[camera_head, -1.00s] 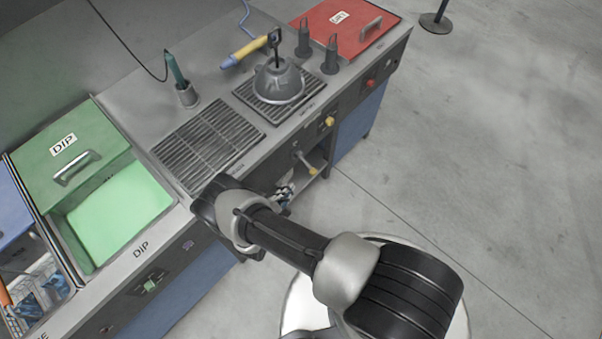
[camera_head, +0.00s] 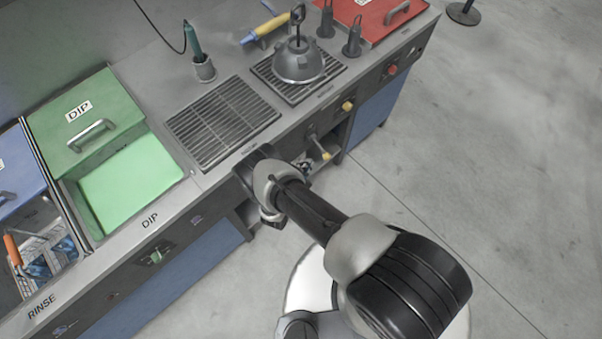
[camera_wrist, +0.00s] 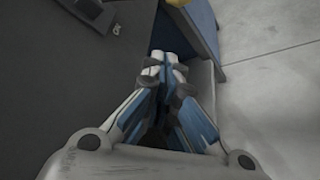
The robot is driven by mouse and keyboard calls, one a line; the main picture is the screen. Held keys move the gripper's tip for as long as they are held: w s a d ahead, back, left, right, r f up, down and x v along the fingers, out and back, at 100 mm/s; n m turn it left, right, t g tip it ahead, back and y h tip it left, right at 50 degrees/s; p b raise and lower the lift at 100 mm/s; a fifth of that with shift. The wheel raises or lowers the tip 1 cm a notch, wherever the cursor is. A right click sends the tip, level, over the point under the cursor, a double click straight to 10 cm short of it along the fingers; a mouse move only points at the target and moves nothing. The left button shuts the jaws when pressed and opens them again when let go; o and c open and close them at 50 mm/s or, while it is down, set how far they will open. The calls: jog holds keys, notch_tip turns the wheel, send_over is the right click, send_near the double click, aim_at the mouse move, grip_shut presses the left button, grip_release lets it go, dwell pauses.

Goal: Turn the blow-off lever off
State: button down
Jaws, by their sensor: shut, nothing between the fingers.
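The blow-off lever (camera_head: 318,146) is a short dark lever with a yellow tip on the counter's front panel, below the grate with the grey dome. It slants down to the right. My gripper (camera_head: 304,163) is mostly hidden behind my arm, just left of and below the lever's yellow tip. In the wrist view my gripper (camera_wrist: 172,62) is shut and empty, its fingertips together. A yellow piece at the top edge of the wrist view, probably the lever tip (camera_wrist: 178,3), lies just beyond the fingertips. I cannot tell whether they touch.
The counter holds a green DIP basin (camera_head: 130,188), a bare grate (camera_head: 222,122), a grey dome (camera_head: 299,62) and a red lid (camera_head: 385,18). A yellow knob (camera_head: 348,105) and a red knob (camera_head: 392,69) sit right of the lever.

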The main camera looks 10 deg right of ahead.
aim_at(321, 148)
jog(key=d, duration=0.1)
jog(key=d+r, duration=0.1)
jog(key=d, duration=0.2)
jog(key=shift+w+r, duration=0.25)
jog(key=shift+w, duration=0.15)
jog(key=shift+a, duration=0.15)
